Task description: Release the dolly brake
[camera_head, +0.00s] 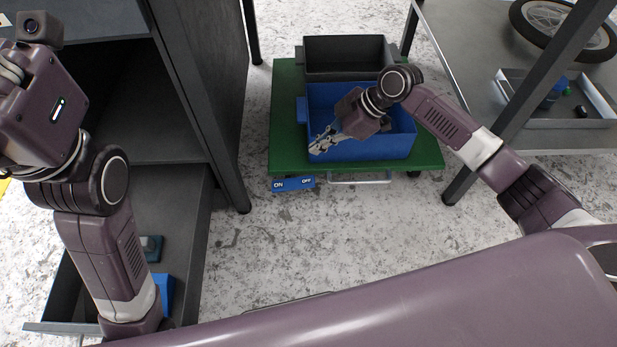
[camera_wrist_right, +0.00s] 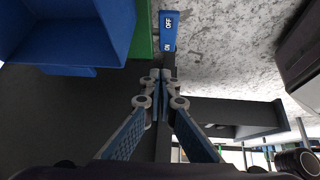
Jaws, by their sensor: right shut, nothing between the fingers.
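The green dolly (camera_head: 283,120) stands on the floor and carries two crates. Its blue brake pedal (camera_head: 293,184), marked ON at the left and OFF at the right, sticks out at the near edge, left of centre. The pedal also shows in the right wrist view (camera_wrist_right: 168,31), beyond the fingertips. My right gripper (camera_head: 314,148) is shut and empty, in front of the blue crate in the head view. In the wrist view its fingertips (camera_wrist_right: 160,74) point toward the pedal, apparently apart from it. Only a sliver of my left gripper shows at the far left edge; its fingertips are hidden.
A blue crate (camera_head: 370,148) and a dark grey crate (camera_head: 345,52) sit on the dolly. A dark shelf unit (camera_head: 222,140) with an open drawer stands left. A grey metal table (camera_head: 455,45) with a tray (camera_head: 592,123) and wheel (camera_head: 560,25) stands right. Floor before the dolly is clear.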

